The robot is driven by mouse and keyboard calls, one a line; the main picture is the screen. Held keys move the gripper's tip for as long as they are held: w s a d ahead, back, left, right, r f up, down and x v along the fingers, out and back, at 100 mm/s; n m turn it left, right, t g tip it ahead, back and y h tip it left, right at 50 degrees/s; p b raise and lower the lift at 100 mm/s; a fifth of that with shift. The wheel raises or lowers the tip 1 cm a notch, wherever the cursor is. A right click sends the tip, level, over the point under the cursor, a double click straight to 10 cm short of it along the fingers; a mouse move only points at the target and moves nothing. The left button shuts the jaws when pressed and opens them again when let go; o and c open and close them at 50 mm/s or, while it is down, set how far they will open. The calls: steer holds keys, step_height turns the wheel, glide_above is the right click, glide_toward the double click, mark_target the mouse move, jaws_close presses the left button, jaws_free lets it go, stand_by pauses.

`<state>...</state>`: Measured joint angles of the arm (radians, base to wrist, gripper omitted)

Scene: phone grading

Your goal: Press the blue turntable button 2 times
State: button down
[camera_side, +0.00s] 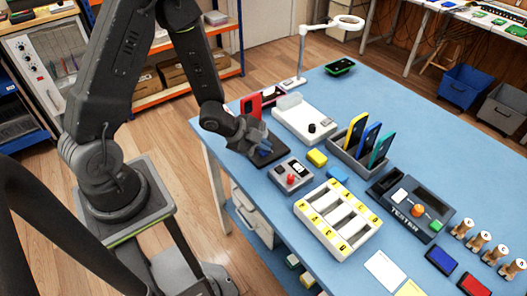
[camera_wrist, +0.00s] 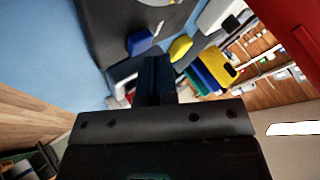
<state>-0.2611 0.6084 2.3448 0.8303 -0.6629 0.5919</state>
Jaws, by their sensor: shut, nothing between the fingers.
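The blue turntable button (camera_wrist: 139,42) sits near the edge of a dark turntable base (camera_wrist: 105,25) in the wrist view. My gripper is shut and empty, low over the base. In the wrist view its dark fingertips (camera_wrist: 157,62) appear just beside the button. I cannot tell if they touch it.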

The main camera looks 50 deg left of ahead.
mark_target(263, 154)
steer(key=shift+f, duration=0.5)
stand_by(0.3)
stand_by(0.4)
steer(key=shift+r, duration=3.45)
stand_by(0.3)
step_height(263, 154, up, 4)
steer(key=shift+f, duration=0.1)
stand_by(0.3)
